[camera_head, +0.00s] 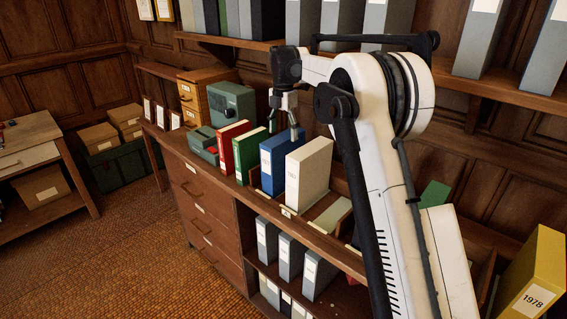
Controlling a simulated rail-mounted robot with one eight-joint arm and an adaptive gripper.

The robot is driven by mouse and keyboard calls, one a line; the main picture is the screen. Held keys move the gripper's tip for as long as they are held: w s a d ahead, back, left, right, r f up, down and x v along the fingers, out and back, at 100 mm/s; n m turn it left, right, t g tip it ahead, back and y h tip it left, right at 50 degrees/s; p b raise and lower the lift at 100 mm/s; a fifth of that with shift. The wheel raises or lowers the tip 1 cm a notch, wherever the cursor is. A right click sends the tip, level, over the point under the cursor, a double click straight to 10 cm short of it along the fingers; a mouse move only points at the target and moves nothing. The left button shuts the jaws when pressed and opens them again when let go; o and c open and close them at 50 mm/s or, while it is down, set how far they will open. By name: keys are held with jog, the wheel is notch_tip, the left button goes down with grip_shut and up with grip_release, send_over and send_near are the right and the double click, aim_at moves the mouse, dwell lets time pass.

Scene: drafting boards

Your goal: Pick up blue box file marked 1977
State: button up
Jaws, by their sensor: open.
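The blue box file (269,169) stands upright on the cabinet top, between a green file (249,156) on its left and a white file (310,170) on its right. A pale label shows on its spine, but its marking is too small to read. My gripper (283,131) is open and points down at the top of the blue file. Its fingers appear on either side of the file's upper edge. I cannot tell whether they touch it.
A red file (230,147) and a green-grey machine (203,145) stand farther left on the cabinet (207,212). A yellow file marked 1978 (536,270) stands at the lower right. Grey files (290,257) fill the shelf below, and a shelf edge (500,90) runs above.

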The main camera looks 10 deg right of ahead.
aim_at(284, 162)
jog(key=shift+w+d+f+p, duration=0.15)
jog(key=shift+f+p, duration=0.1)
jog(key=shift+f, duration=1.45)
jog(key=shift+w+a+f+p, duration=0.1)
jog(key=shift+f+p, duration=0.1)
jog(key=shift+f, duration=1.5)
grip_shut()
